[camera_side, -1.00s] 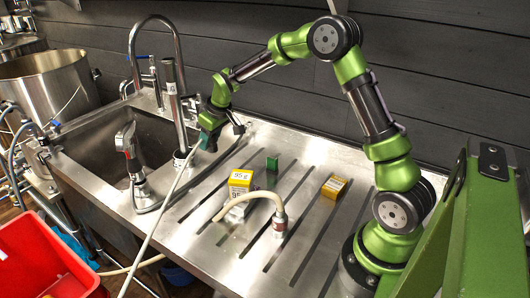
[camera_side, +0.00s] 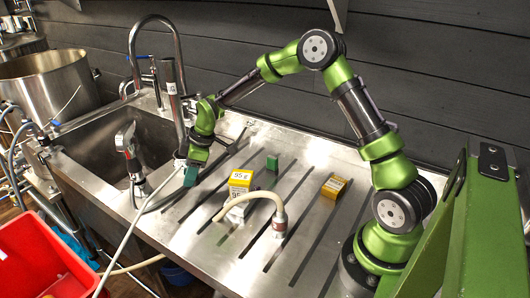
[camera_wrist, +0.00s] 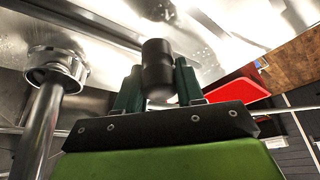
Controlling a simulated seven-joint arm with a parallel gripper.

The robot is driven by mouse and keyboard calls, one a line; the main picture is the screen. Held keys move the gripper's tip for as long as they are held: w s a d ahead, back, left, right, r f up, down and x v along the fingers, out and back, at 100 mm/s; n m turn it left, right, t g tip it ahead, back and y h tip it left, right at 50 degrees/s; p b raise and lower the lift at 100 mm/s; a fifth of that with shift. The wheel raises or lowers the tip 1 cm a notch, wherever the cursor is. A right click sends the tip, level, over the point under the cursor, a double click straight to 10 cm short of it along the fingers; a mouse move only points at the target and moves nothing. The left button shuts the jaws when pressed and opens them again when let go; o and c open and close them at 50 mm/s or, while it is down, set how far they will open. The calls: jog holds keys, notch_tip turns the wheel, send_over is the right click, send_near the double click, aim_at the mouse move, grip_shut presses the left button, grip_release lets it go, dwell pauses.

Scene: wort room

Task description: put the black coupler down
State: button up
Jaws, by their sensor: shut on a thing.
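The black coupler (camera_wrist: 158,68) stands between the two dark green fingers of my gripper (camera_wrist: 157,88) in the wrist view, and the fingers are shut on it. In the side view my gripper (camera_side: 191,170) is low over the steel drainboard (camera_side: 330,160), near the sink's right edge. I cannot make out the coupler there, nor tell whether it touches the steel. A pale hose (camera_side: 140,235) runs from beside my gripper down to the lower left.
The sink (camera_side: 90,155) with a tall tap (camera_side: 178,60) lies left of my gripper. A white-and-yellow box (camera_side: 240,180), a green block (camera_side: 272,163), a yellow box (camera_side: 334,187) and a curved hose end (camera_side: 279,222) stand to the right. A red bin (camera_side: 45,260) is front left.

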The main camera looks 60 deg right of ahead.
jog(key=shift+f, duration=1.65)
jog(key=shift+f, duration=0.15)
jog(key=o, duration=1)
jog(key=shift+o, duration=0.2)
jog(key=v, duration=1.2)
jog(key=s+a+r+m+t, duration=0.1)
jog(key=s+r+m, duration=0.3)
jog(key=s, duration=0.4)
jog(key=s+a+r+m+t, duration=0.1)
jog(key=s+r+m, duration=0.3)
jog(key=s, duration=0.5)
jog(key=s+a+r+m+t+h, duration=0.1)
jog(key=s+r+m, duration=0.3)
jog(key=s, duration=0.4)
jog(key=shift+s+a+r+m+t, duration=0.15)
jog(key=shift+s+a+m+t, duration=0.2)
jog(key=shift+a+m+t, duration=0.35)
